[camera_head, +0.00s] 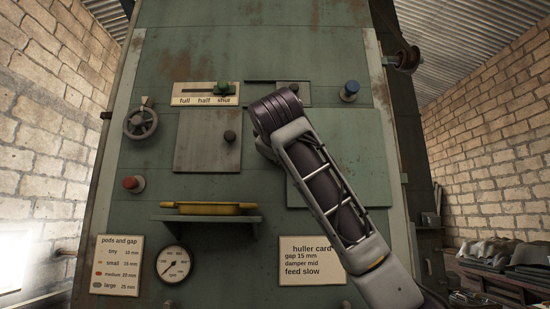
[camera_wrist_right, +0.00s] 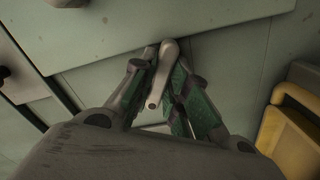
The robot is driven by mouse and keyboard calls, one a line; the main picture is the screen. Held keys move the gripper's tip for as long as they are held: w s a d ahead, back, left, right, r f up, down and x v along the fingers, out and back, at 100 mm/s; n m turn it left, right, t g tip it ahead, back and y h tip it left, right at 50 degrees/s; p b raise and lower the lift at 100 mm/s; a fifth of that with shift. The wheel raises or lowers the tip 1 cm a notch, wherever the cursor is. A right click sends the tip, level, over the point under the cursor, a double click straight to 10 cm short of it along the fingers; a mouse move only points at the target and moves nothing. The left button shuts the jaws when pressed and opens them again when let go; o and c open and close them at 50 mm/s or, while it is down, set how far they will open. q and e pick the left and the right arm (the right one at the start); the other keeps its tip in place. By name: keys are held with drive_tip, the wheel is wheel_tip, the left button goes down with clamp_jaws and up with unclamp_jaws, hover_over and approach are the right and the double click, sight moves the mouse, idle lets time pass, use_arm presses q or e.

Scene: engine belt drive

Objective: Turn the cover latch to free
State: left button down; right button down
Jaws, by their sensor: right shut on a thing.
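The cover latch (camera_wrist_right: 160,84) is a small grey-beige lever with a rounded head, at the edge of a pale green panel in the wrist view. My right gripper (camera_wrist_right: 162,68) is shut on the lever, with a green-padded finger on each side of it. In the head view the green cover panel (camera_head: 358,150) is partly behind my right arm. The latch and the right fingertips are hidden there behind my own arm. My left gripper is not in view.
A yellow-handled thing (camera_head: 208,208) lies on a narrow shelf (camera_head: 190,221) left of my right arm. A grey plate with a dark knob (camera_head: 230,136), a green slider knob (camera_head: 222,88), a blue knob (camera_head: 351,88), a red button (camera_head: 131,183) and a handwheel (camera_head: 141,122) are on the machine front.

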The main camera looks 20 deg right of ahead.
drive_tip(key=m+b, duration=0.2)
drive_tip(key=m, duration=0.9)
drive_tip(key=shift+f, duration=0.1)
drive_tip(key=shift+m, duration=0.4)
drive_tip(key=c, duration=1.4)
unclamp_jaws()
drive_tip(key=shift+s, duration=0.1)
drive_tip(key=shift+v, duration=5.9)
